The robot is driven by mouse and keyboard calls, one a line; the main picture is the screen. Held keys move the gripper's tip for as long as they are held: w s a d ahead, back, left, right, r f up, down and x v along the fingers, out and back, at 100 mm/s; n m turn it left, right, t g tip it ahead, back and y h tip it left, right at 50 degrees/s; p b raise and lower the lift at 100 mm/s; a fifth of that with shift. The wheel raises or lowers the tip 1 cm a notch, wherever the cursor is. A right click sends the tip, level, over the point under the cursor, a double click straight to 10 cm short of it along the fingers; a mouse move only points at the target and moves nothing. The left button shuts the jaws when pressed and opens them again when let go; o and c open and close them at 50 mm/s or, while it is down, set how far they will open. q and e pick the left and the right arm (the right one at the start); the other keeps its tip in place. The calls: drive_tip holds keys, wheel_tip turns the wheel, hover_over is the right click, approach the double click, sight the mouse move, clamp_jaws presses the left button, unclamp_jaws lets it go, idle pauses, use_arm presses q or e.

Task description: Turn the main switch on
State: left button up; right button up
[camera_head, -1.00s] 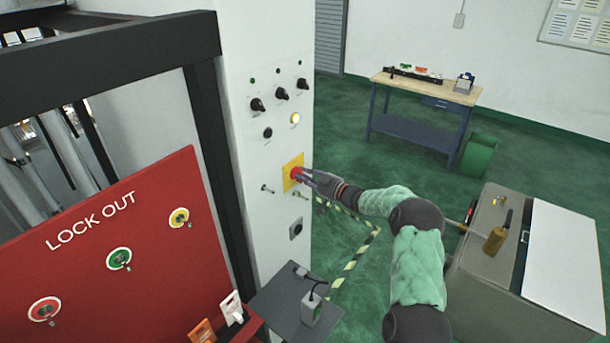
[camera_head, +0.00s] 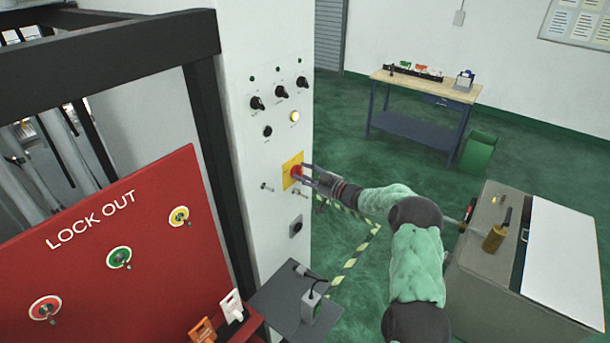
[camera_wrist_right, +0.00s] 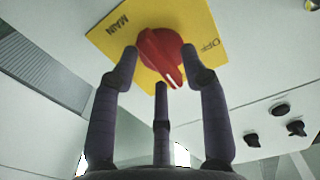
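The main switch is a red rotary knob (camera_head: 295,172) on a yellow plate (camera_head: 287,163) on the white cabinet front. In the right wrist view the knob (camera_wrist_right: 160,52) sits between my fingertips, with "MAIN" and "OFF" readable on the plate (camera_wrist_right: 200,25). Its white mark points towards the bottom of that view, not at the "OFF" word. My right gripper (camera_head: 308,176) is at the knob. Its three fingers (camera_wrist_right: 158,58) are spread around the knob; the side tips look just beside it, and contact is unclear. My left gripper is not in view.
A lit yellow lamp (camera_head: 295,117) and black selectors (camera_head: 282,93) are above the switch. A red lock-out board (camera_head: 90,250) stands at left. A small dark shelf (camera_head: 275,292) is below the switch. A workbench (camera_head: 425,87) and grey cabinet (camera_head: 480,250) stand right.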

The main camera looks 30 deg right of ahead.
drive_tip(key=shift+s, duration=0.1)
drive_tip(key=v, duration=1.1)
drive_tip(key=shift+s+d, duration=0.2)
drive_tip(key=shift+s, duration=0.15)
